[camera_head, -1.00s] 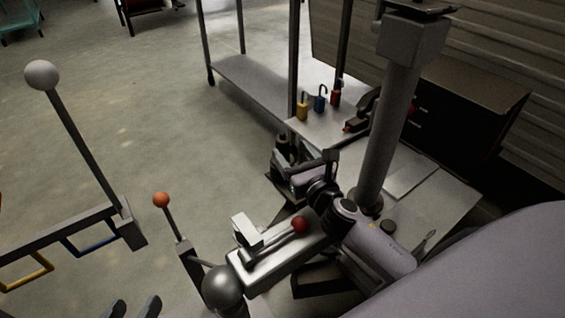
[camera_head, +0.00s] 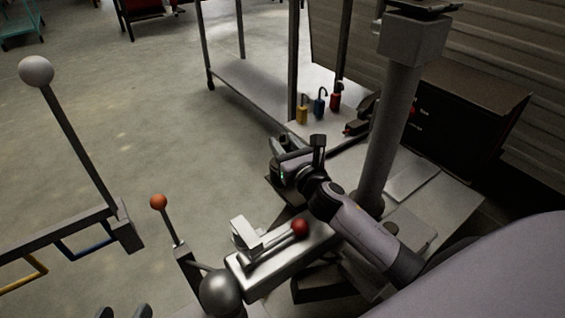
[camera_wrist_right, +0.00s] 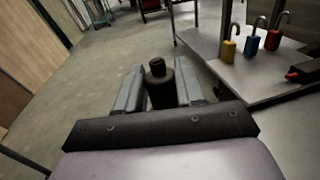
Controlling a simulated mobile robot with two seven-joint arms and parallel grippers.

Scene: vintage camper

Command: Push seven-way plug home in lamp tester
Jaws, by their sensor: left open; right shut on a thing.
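My right gripper (camera_wrist_right: 158,94) is shut on a black stepped cylindrical plug (camera_wrist_right: 160,87), which stands between its grey fingers in the right wrist view. In the head view, this gripper (camera_head: 284,150) is above the bench's near left corner, and I cannot make out the plug clearly there. My left gripper (camera_head: 123,312) shows only as two dark, separate fingertips at the bottom left edge, open and with nothing seen between them. I cannot identify the lamp tester in either view.
Yellow (camera_head: 302,115), blue (camera_head: 320,106) and red (camera_head: 335,102) padlocks stand on the bench. A grey post (camera_head: 388,130) rises beside my right arm. A metal coupler with a red-knobbed lever (camera_head: 300,228) lies in front. Open floor (camera_head: 150,130) is at left.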

